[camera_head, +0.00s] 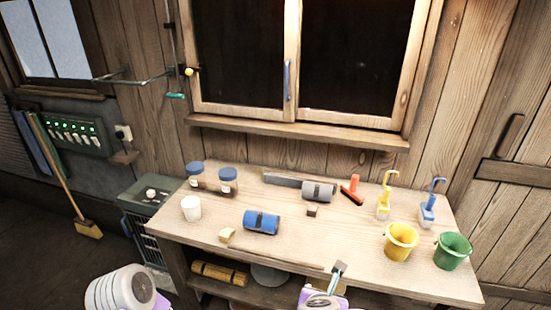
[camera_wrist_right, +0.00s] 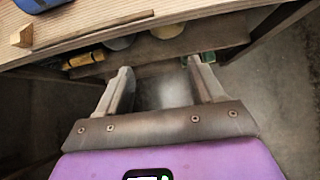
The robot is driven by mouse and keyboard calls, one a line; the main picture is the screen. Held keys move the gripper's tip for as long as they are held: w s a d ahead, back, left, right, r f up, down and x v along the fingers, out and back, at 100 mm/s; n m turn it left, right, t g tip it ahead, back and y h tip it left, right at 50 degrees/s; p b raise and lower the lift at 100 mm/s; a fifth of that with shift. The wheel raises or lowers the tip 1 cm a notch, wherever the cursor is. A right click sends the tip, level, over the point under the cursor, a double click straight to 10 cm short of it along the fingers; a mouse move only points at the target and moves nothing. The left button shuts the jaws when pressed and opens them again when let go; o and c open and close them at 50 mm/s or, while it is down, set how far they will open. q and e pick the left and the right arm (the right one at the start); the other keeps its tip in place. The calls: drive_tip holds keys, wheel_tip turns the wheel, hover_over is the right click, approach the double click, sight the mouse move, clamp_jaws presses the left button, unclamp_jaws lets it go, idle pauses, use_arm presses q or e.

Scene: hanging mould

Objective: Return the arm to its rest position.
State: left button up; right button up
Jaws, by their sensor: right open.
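My right gripper (camera_wrist_right: 160,68) is open and empty in the right wrist view, its two grey fingers spread apart in front of a purple wrist. It is at the front of the wooden workbench (camera_wrist_right: 120,25), pointing toward the space under the bench top. In the head view, purple and grey parts of my right arm (camera_head: 318,297) show at the bottom, by the bench's front edge. A white, rounded part of my left arm (camera_head: 120,290) shows at the bottom left. My left gripper is out of view.
On the bench stand a yellow bucket (camera_head: 401,241), a green bucket (camera_head: 452,251), a white cup (camera_head: 191,208), two jars, a blue roll (camera_head: 261,221), and yellow and blue hooked pieces. A yellow roll (camera_head: 219,273) lies on the lower shelf. A wall rail (camera_head: 135,78) projects left of the window.

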drive_tip(key=s+f+m+g+y, duration=0.2)
drive_tip(key=s+f+m, duration=0.2)
drive_tip(key=f+m, duration=0.7)
drive_tip(key=s+a+f+m+g+y, duration=0.1)
drive_tip(key=s+f+m+g+y, duration=0.1)
drive_tip(key=f+m, duration=0.9)
drive_tip(key=s+f+m+g+y, duration=0.2)
drive_tip(key=s+f+m, duration=0.4)
drive_tip(key=f+m, duration=0.5)
drive_tip(key=shift+a+m+g+y, duration=0.15)
drive_tip(key=shift+m+g+y, duration=0.15)
drive_tip(key=shift+m+g, duration=0.65)
